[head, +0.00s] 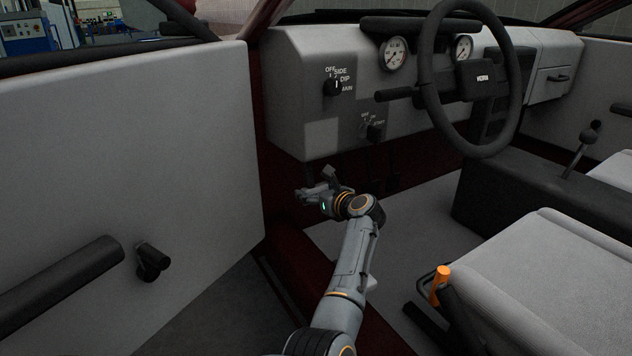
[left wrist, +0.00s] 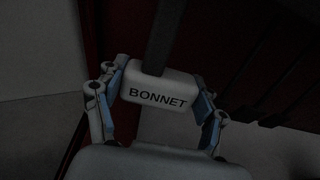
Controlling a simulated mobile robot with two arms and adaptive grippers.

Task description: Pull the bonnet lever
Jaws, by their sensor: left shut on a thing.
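The bonnet lever (left wrist: 158,97) shows in the left wrist view as a light grey handle with the black word BONNET on it. Its dark stem runs up and away from the handle. My left gripper (head: 318,190) is low in the car's footwell, under the left end of the dashboard. In the left wrist view its two blue-padded fingers are shut on the lever handle, one on each side. In the head view the lever cannot be made out clearly at the gripper. My right gripper is in neither view.
The open door panel (head: 130,150) with its dark armrest is on the left. The dashboard (head: 310,60) is just above the gripper, with the steering wheel (head: 430,100) to the upper right. The seat (head: 540,270) is at lower right. The footwell floor between is clear.

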